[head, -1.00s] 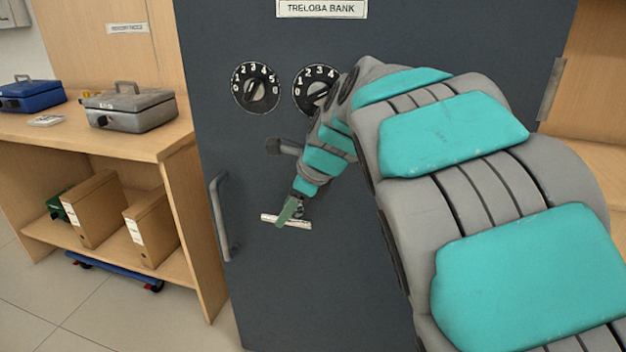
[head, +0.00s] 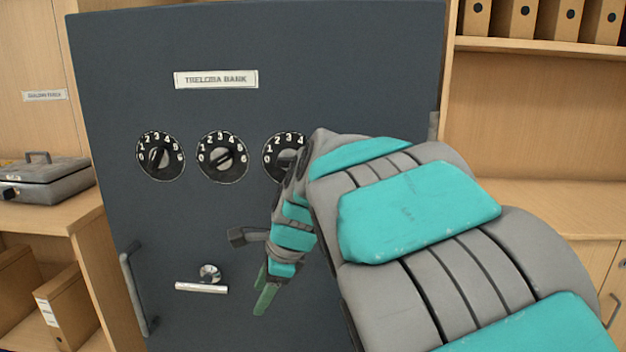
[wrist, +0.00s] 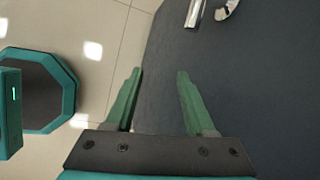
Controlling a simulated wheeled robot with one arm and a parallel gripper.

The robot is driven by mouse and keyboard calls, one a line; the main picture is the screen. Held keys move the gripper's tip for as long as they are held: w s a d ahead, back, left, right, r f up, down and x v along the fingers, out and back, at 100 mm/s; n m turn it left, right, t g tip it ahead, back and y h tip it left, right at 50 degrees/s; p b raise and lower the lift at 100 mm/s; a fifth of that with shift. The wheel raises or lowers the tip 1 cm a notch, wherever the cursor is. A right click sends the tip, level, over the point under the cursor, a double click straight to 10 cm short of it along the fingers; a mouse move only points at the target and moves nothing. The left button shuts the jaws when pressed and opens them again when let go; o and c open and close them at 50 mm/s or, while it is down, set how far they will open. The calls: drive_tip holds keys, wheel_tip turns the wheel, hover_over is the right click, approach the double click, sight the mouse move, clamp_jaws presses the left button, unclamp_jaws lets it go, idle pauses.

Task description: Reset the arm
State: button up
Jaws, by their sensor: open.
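My gripper (head: 262,298) is in front of the dark grey safe door, below the dials and to the right of the silver lever handle (head: 202,288). In the wrist view my gripper (wrist: 158,85) shows two green fingers spread apart with nothing between them. The lever handle sits level on the door and shows at the top of the wrist view (wrist: 194,12), apart from the fingers. My arm is bent and covers the right part of the safe door (head: 100,100).
Three dials are on the door: a left dial (head: 160,156), a middle dial (head: 222,157) and a partly hidden right dial (head: 278,152). A vertical pull handle (head: 135,295) is at the door's left. A grey cash box (head: 45,182) stands on the left shelf. Binders (head: 558,20) are at upper right.

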drive_tip(key=s+d+f+n+g+h, duration=0.1)
drive_tip(key=s+d+f+n, duration=0.2)
drive_tip(key=s+d+n, duration=0.2)
drive_tip(key=s+d+f+n+g+h, duration=0.1)
drive_tip(key=s+d+f+n, duration=0.3)
drive_tip(key=s+d, duration=0.7)
drive_tip(key=s+d+f+n+g+h, duration=0.2)
drive_tip(key=s+d+n, duration=0.5)
drive_tip(key=s, duration=0.7)
drive_tip(key=shift+s+d+f, duration=0.2)
drive_tip(key=shift+d+f, duration=0.45)
drive_tip(key=shift+d, duration=0.1)
drive_tip(key=shift+a, duration=0.1)
